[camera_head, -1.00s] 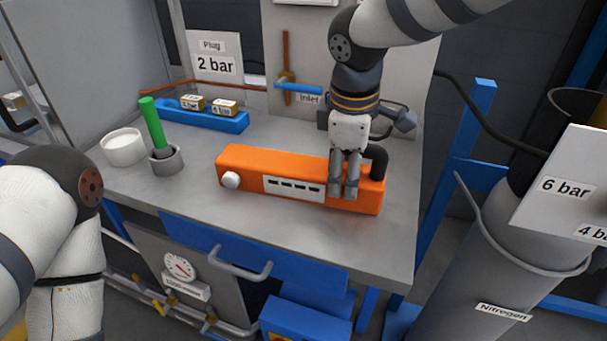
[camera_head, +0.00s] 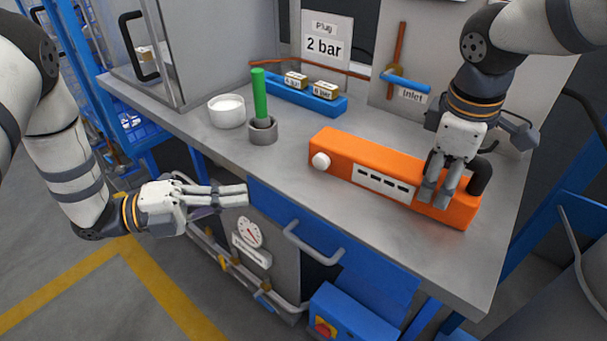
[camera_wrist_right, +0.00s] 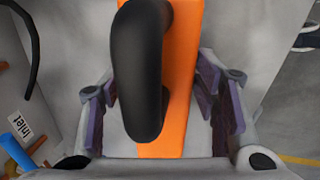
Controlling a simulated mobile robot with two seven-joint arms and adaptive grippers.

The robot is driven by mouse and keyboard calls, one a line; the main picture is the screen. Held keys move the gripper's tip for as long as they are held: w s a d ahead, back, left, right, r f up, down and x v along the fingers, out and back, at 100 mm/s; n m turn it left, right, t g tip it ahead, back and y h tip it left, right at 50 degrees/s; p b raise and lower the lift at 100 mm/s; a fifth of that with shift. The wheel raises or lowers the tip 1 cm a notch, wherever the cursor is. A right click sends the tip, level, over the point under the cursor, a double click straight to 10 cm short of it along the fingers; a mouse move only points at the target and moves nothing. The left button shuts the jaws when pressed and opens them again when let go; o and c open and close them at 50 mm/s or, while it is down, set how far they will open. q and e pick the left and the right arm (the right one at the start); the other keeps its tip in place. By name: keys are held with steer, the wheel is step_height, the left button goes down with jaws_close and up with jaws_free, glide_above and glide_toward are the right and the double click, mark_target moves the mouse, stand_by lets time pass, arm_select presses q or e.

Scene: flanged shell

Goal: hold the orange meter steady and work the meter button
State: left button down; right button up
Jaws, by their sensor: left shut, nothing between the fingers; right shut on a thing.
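The orange meter (camera_head: 345,150) is a long box lying on the grey bench, with a pale panel of dark slots on its front. The white round meter button (camera_head: 320,161) is at its left end. My right gripper (camera_head: 435,193) is shut on the meter's right part, beside the black curved handle (camera_head: 482,175). In the right wrist view the fingers stand on both sides of the orange body (camera_wrist_right: 186,70), and the black handle (camera_wrist_right: 138,70) hides part of it. My left gripper (camera_head: 240,195) is shut and empty, out in front of the bench edge, left of and below the button.
A green rod stands in a grey cup (camera_head: 263,132), near a white bowl (camera_head: 227,112). A blue tray (camera_head: 290,98) holds small blocks. Below the bench front are a grey handle (camera_head: 312,245) and a gauge (camera_head: 249,233). Bench in front of the meter is clear.

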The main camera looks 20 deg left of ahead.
mark_target(303, 188)
steer(key=shift+f, duration=0.15)
arm_select(q)
steer(key=shift+s+a+r+m+g+h, duration=0.1)
steer(key=shift+s+r+m+g+h, duration=0.25)
steer(key=shift+m, duration=0.25)
steer(key=shift+w, duration=0.1)
steer(key=x, duration=0.9)
steer(key=shift+w+d, duration=0.15)
steer(key=shift+d, duration=0.25)
arm_select(e)
steer(key=shift+s, duration=0.1)
arm_select(q)
steer(key=w, duration=0.1)
steer(key=w+d, duration=0.1)
steer(key=shift+w, duration=0.3)
steer(key=shift+w+d, duration=0.2)
steer(key=shift+w, duration=0.5)
arm_select(e)
steer(key=shift+f, duration=0.1)
